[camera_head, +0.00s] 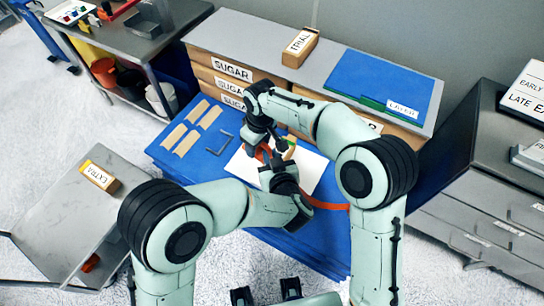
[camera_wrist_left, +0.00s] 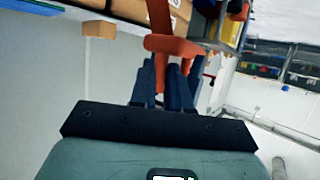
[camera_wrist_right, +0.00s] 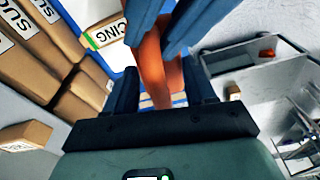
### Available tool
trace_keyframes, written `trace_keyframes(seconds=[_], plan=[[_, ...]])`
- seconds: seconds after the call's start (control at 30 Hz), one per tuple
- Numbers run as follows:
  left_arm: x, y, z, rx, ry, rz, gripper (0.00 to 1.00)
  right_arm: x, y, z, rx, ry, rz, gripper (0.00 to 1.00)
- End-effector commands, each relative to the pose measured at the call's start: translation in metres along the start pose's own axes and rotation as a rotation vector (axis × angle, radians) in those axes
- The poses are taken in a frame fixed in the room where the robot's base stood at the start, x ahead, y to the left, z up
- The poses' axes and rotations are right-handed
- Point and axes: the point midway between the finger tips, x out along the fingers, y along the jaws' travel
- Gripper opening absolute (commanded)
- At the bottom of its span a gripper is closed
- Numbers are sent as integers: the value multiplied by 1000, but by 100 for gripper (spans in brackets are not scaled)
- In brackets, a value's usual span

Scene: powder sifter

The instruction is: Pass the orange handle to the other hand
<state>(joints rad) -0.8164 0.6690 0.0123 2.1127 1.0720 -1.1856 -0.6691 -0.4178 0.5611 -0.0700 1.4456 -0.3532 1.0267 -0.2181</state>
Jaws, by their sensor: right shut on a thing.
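An orange handle (camera_wrist_right: 150,65) lies between the fingers of my right gripper (camera_wrist_right: 162,85) in the right wrist view. In the head view a small part of the handle (camera_head: 262,154) shows between the two grippers, above the blue worktop. My right gripper (camera_head: 258,138) is shut on it. My left gripper (camera_head: 283,172) is close beside it, on the near side. In the left wrist view the orange piece (camera_wrist_left: 173,46) is at the tips of the left fingers (camera_wrist_left: 168,75); whether they are closed on it is unclear. Grippers and arms hide most of the handle.
The blue worktop (camera_head: 318,246) bears a white sheet (camera_head: 313,172), several tan strips (camera_head: 187,142) and a grey angled piece (camera_head: 222,142). SUGAR boxes (camera_head: 232,69) stand behind. A grey cart (camera_head: 75,215) with an EXTRA box (camera_head: 100,176) is left; drawers (camera_head: 490,190) are right.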

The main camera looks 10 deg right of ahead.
Motion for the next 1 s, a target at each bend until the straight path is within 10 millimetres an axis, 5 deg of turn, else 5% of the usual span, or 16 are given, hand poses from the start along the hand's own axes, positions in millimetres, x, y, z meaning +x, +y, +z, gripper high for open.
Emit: trace_keyframes(seconds=[0.03, 0.1, 0.13, 0.53, 1.0], plan=[[-1, 2, -1, 0, 2, 7, 0, -1, -3, -2, -2, 4, -4, 58], [-1, 3, -1, 0, 1, 8, 0, -1, -3, -2, -2, 4, -4, 81], [-1, 3, -1, 0, 1, 8, 0, -1, -3, -2, -2, 3, -4, 84], [-1, 2, -1, 0, 1, 5, 0, -10, -2, -2, -2, 4, -2, 84], [-1, 2, -1, 0, 1, 5, 0, -101, -2, -2, -2, 7, -2, 84]])
